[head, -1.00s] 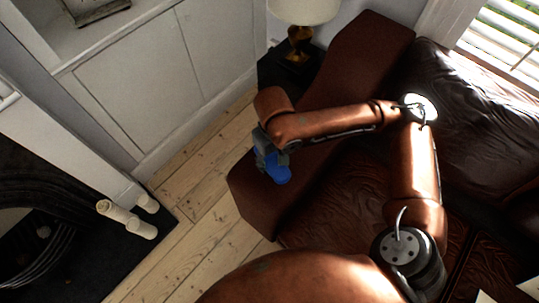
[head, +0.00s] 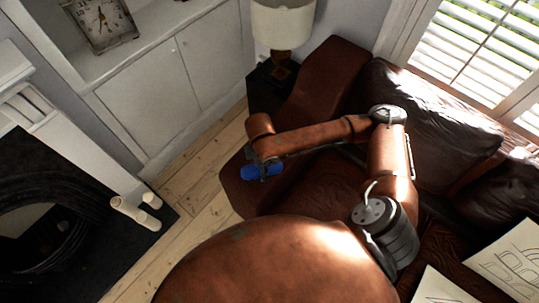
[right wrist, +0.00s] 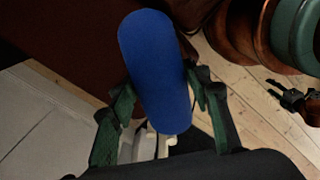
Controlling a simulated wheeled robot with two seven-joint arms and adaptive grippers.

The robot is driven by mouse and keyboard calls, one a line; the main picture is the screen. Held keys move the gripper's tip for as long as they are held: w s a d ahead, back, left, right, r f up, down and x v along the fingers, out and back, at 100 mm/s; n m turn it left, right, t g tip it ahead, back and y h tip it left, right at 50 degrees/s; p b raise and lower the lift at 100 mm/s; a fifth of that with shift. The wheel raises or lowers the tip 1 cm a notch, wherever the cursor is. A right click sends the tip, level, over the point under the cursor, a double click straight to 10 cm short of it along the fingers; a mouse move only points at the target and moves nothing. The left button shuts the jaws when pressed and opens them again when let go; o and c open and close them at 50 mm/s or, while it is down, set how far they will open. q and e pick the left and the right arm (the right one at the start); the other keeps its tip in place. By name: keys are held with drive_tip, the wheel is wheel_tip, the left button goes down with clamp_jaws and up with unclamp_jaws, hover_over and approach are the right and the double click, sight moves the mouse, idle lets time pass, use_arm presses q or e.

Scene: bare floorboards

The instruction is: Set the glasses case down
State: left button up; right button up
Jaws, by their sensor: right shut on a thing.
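The blue glasses case (head: 262,172) is held at the end of my right arm, over the front arm of the brown leather sofa (head: 240,196) in the head view. In the right wrist view the case (right wrist: 157,70) is a long rounded blue shape between the two green fingers. My right gripper (right wrist: 158,100) is shut on it. In the head view the right gripper (head: 266,170) is small and partly hidden by my arm. I cannot tell whether the case touches the sofa.
A side table (head: 268,92) with a lamp (head: 283,25) stands behind the sofa arm. White cabinets (head: 165,85) and a fireplace (head: 60,215) with pale candles (head: 135,212) are at left. Floorboards (head: 200,185) lie clear between. Drawings (head: 505,262) lie at lower right.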

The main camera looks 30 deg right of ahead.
drive_tip(key=s+r+n+p, duration=0.2)
drive_tip(key=s+n+p, duration=0.3)
drive_tip(key=n+p, duration=0.25)
drive_tip(key=w+d+f, duration=0.1)
drive_tip(key=w+f, duration=0.2)
drive_tip(key=w+d+f+b, duration=0.1)
drive_tip(key=w+d+f, duration=0.1)
drive_tip(key=w+f, duration=0.1)
drive_tip(key=w+d+f+b, duration=0.1)
drive_tip(key=w+d+f, duration=0.1)
drive_tip(key=w, duration=0.3)
drive_tip(key=shift+d+f, duration=0.1)
drive_tip(key=shift+f, duration=0.8)
drive_tip(key=shift+w+d+f, duration=0.25)
drive_tip(key=shift+w+f, duration=0.25)
drive_tip(key=shift+f, duration=0.1)
use_arm(q)
drive_tip(key=s+a+r, duration=0.1)
drive_tip(key=s, duration=0.6)
drive_tip(key=shift+s+a+r+b, duration=0.15)
drive_tip(key=shift+s+a+b, duration=0.05)
drive_tip(key=shift+a+b, duration=0.15)
use_arm(e)
drive_tip(key=shift+f, duration=1.4)
drive_tip(key=shift+f, duration=0.2)
drive_tip(key=o, duration=1.2)
drive_tip(key=shift+r, duration=0.15)
